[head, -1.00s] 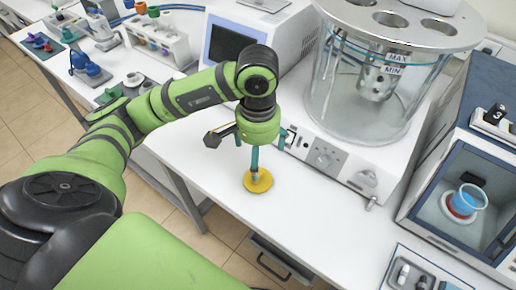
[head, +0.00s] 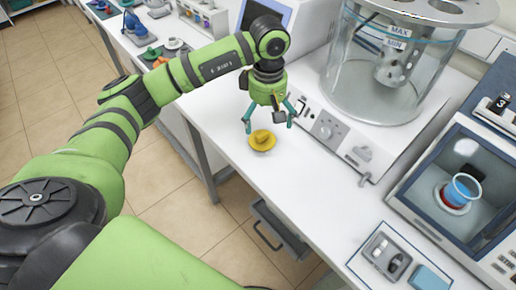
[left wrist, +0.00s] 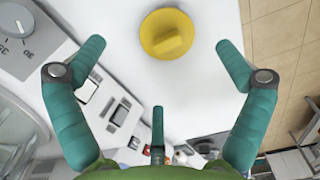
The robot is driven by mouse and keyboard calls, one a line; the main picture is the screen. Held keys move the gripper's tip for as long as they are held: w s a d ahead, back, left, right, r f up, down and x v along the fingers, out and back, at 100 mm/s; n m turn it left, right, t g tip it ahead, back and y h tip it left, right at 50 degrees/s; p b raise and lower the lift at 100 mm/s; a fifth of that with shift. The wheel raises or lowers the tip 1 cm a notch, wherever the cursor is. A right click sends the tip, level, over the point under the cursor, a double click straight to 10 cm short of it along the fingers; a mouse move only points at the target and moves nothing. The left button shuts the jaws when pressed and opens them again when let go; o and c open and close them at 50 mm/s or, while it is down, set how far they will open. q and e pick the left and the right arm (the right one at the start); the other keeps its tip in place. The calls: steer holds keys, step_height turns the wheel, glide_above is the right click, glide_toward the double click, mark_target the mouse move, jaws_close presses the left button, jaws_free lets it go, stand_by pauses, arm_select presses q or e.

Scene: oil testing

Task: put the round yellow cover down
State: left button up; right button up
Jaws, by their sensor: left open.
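The round yellow cover (head: 262,140) lies flat on the white table near its front edge, its raised grip facing up. It also shows at the top of the left wrist view (left wrist: 167,35). My left gripper (head: 268,126) is open above the cover, with its teal fingers spread. In the left wrist view the spread fingertips (left wrist: 158,45) stand to either side of the cover, apart from it. Nothing is held in them. My right gripper is not in view.
A large glass bath (head: 385,75) with a metal lid stands on a white control base behind the cover. To the right are a blue-and-white device (head: 440,185) holding a beaker of blue liquid (head: 462,190) and a small tray (head: 385,255). The table between is clear.

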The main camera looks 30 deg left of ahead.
mark_target(263, 135)
arm_select(q)
steer(key=f+p, duration=0.1)
steer(key=f, duration=0.1)
steer(key=shift+a+f+p, duration=0.35)
steer(key=f, duration=0.1)
steer(key=f+p, duration=0.2)
steer(key=shift+s+f, duration=0.2)
steer(key=shift+s, duration=0.05)
steer(key=shift+f, duration=0.55)
steer(key=c, duration=1.3)
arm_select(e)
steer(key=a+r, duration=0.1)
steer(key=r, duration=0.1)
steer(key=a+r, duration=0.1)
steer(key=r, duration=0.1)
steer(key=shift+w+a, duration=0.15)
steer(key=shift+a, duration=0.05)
arm_select(q)
steer(key=shift+r, duration=0.1)
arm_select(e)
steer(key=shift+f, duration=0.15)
